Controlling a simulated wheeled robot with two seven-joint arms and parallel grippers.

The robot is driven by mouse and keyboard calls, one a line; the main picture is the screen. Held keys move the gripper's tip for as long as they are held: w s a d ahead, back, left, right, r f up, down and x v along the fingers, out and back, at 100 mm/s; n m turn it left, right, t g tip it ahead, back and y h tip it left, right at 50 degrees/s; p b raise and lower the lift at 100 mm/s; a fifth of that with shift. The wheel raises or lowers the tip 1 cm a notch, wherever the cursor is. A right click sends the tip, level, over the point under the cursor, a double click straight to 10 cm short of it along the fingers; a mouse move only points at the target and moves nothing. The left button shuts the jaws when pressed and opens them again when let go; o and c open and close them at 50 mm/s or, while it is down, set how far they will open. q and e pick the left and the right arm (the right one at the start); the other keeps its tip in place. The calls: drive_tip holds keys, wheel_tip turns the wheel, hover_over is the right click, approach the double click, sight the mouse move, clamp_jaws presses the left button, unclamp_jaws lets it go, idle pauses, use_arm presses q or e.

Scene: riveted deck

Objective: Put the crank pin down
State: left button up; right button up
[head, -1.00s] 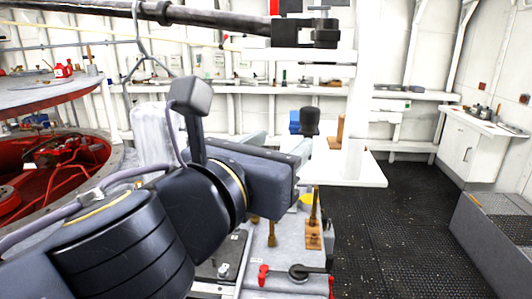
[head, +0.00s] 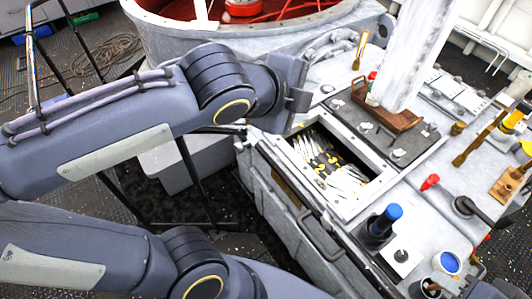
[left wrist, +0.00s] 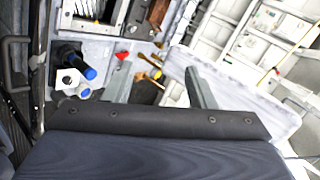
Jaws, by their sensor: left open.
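I cannot single out the crank pin with certainty among the parts on the grey bench (head: 340,205). My left gripper (left wrist: 160,88) shows in the left wrist view, its two grey fingers apart with nothing clearly held between them; brass-coloured tools (left wrist: 151,65) lie beyond it.
The open drawer (head: 290,146) holds several tools. A wooden tray (head: 395,120) sits on a dark plate. A large round red-lined housing (head: 170,38) is behind.

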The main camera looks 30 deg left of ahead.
use_arm(q)
drive_tip(key=s+a+f+n+g, duration=0.2)
drive_tip(key=s+f+n, duration=0.4)
drive_tip(key=n, duration=0.4)
drive_tip(key=s+a+f+n+g, duration=0.2)
drive_tip(key=s+a+f+n, duration=0.1)
drive_tip(key=s+f+n, duration=0.4)
drive_tip(key=f+n, duration=0.1)
drive_tip(key=n, duration=0.2)
drive_tip(key=shift+s+a+f+g+h, duration=0.15)
drive_tip(key=shift+a+f+g+h, duration=0.15)
drive_tip(key=shift+f+g+h, duration=0.1)
drive_tip(key=shift+r, duration=0.1)
